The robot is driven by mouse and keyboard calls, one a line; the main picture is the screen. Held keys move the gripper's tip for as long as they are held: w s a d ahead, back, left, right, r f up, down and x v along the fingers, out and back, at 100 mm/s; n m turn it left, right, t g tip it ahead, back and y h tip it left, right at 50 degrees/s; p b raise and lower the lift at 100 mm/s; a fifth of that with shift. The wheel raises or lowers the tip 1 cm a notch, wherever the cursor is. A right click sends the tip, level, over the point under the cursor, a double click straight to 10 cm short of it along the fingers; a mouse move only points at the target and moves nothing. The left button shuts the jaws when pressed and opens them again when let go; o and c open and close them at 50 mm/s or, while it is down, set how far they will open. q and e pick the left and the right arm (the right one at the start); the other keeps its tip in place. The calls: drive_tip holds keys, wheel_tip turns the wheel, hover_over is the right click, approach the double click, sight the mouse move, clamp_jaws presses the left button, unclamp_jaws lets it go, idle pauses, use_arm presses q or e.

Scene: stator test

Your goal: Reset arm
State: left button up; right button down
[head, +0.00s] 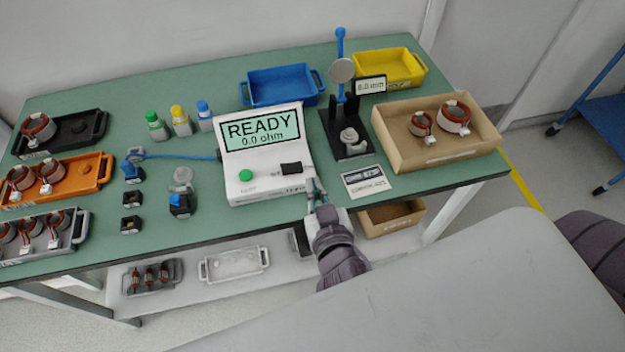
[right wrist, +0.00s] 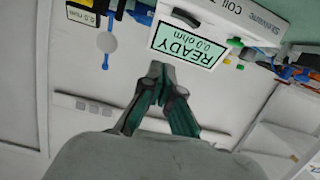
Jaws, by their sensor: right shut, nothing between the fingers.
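My right gripper (head: 316,191) is at the front edge of the green table (head: 300,222), just right of the front of the white coil tester. It is shut and empty, and its closed fingers also show in the right wrist view (right wrist: 164,82). The coil tester (head: 240,186) has a green button, a black switch and a screen reading READY, 0.0 ohm. Its screen also shows upside down in the right wrist view (right wrist: 188,46). I cannot tell whether the fingers touch the tester. My left gripper is not in view.
A cardboard box (head: 388,146) with two copper coils stands on the right. A black gauge stand (head: 340,130) and a card (head: 366,181) are near the gripper. Blue (head: 282,86) and yellow (head: 386,69) bins are behind. Black, orange and grey trays with coils line the left.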

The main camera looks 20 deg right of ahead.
drive_tip(key=s+d+f+g, duration=0.5)
drive_tip(key=d+f+g, duration=0.1)
drive_tip(key=d+f, duration=0.15)
drive_tip(key=s+a+f+n+g+y, duration=0.1)
drive_tip(key=s+f+n+g+y, duration=0.15)
drive_tip(key=s+g, duration=0.45)
wheel_tip(320, 180, down, 25)
drive_tip(key=s, duration=0.2)
drive_tip(key=s+d+f+n+g, duration=0.1)
drive_tip(key=s+d+f, duration=0.1)
drive_tip(key=s+f, duration=1.5)
drive_tip(key=shift+d+f, duration=0.2)
drive_tip(key=shift+d, duration=0.15)
